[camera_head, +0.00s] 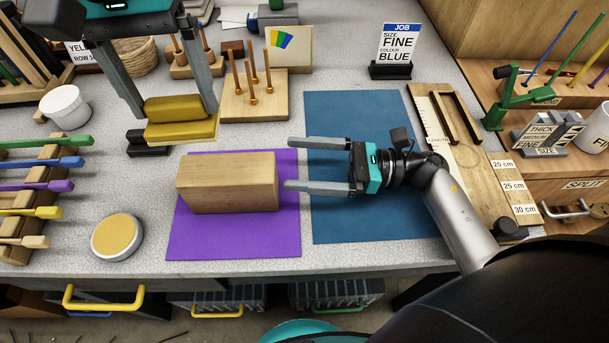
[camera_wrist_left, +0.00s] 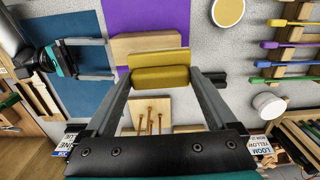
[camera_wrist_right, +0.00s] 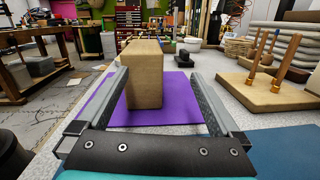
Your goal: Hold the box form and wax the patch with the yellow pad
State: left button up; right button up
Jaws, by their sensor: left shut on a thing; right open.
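The box form, a plain wooden block (camera_head: 230,183), lies on the purple mat (camera_head: 235,237). My left gripper (camera_head: 180,112) is shut on the yellow pad (camera_head: 180,128), held in the air behind the block; the pad also shows between its fingers in the left wrist view (camera_wrist_left: 160,77). My right gripper (camera_head: 288,165) is open and empty, its fingers pointing left at the block's right end. The right wrist view shows the block (camera_wrist_right: 145,75) ahead, in line with the gap between the fingers. I cannot make out a separate patch on the block.
A round tin of yellow wax (camera_head: 117,237) stands left of the purple mat. A rack of coloured handles (camera_head: 40,187) is at the far left. A blue mat (camera_head: 375,220) lies under my right gripper. A peg board (camera_head: 255,100) stands behind.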

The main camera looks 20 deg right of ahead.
aim_at(231, 183)
jog(key=shift+s+a+f+n+g, duration=0.2)
jog(key=shift+s+f+n+g, duration=0.2)
jog(key=shift+s+n, duration=0.1)
jog(key=shift+s+a+f+n+g, duration=0.2)
jog(key=shift+s+f+n+g, duration=0.1)
jog(key=shift+s+f+n, duration=0.15)
jog(key=shift+a, duration=0.35)
jog(key=x, duration=1.1)
jog(key=shift+w+a+f, duration=0.1)
jog(key=shift+f, duration=0.05)
jog(key=c, duration=1.4)
